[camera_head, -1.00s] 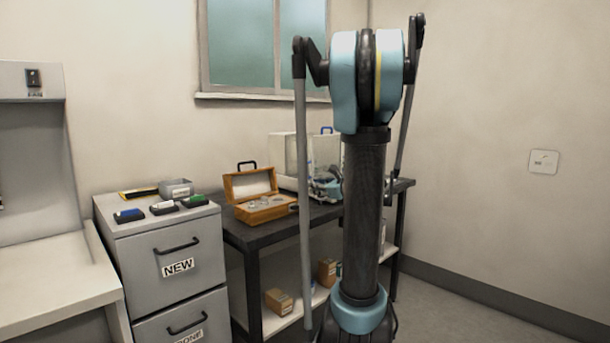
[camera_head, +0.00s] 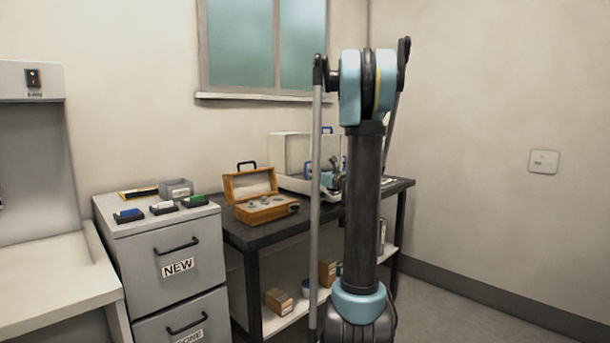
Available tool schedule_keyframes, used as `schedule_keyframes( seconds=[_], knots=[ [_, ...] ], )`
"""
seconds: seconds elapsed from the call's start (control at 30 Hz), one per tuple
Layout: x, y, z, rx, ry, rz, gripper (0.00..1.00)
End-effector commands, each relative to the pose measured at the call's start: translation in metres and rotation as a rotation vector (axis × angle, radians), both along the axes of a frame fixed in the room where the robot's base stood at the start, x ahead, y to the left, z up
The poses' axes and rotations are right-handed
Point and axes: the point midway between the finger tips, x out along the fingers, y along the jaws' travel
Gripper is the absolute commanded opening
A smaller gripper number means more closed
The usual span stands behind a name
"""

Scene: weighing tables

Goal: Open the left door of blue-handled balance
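The balance is a pale glass-walled case (camera_head: 289,152) on the dark table, against the back wall. A blue handle (camera_head: 327,130) shows at its top, partly behind my arm. My arm's column covers the case's right part, so I cannot make out the doors clearly. The end of my arm, with my gripper (camera_head: 338,181), is a small blue and dark shape at the right part of the case. It is partly hidden by my own arm links. I cannot tell whether it touches the case or how its fingers stand.
An open orange wooden weight box (camera_head: 262,207) stands on the dark table (camera_head: 262,234) in front of the balance. A grey cabinet (camera_head: 150,240) at left bears small coloured boxes and a grey tray (camera_head: 176,187). Cartons (camera_head: 279,300) lie on the lower shelf.

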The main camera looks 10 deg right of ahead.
Motion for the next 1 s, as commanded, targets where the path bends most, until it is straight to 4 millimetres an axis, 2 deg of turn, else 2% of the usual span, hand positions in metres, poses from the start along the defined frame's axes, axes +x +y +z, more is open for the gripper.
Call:
schedule_keyframes(
  seconds=[0.2,0.4,0.6,0.9,0.93,1.0],
  knots=[
    [0.036,0.017,0.000,0.000,0.000,0.001,0.18],
    [0.060,0.028,0.000,-0.001,0.000,0.001,0.18],
    [0.072,0.034,0.000,-0.001,0.000,0.001,0.18],
    [0.074,0.034,0.000,-0.001,0.000,0.000,0.18],
    [0.074,0.034,0.000,-0.001,0.000,0.000,0.15],
    [0.074,0.034,0.000,-0.001,0.000,0.000,0.00]
  ],
)
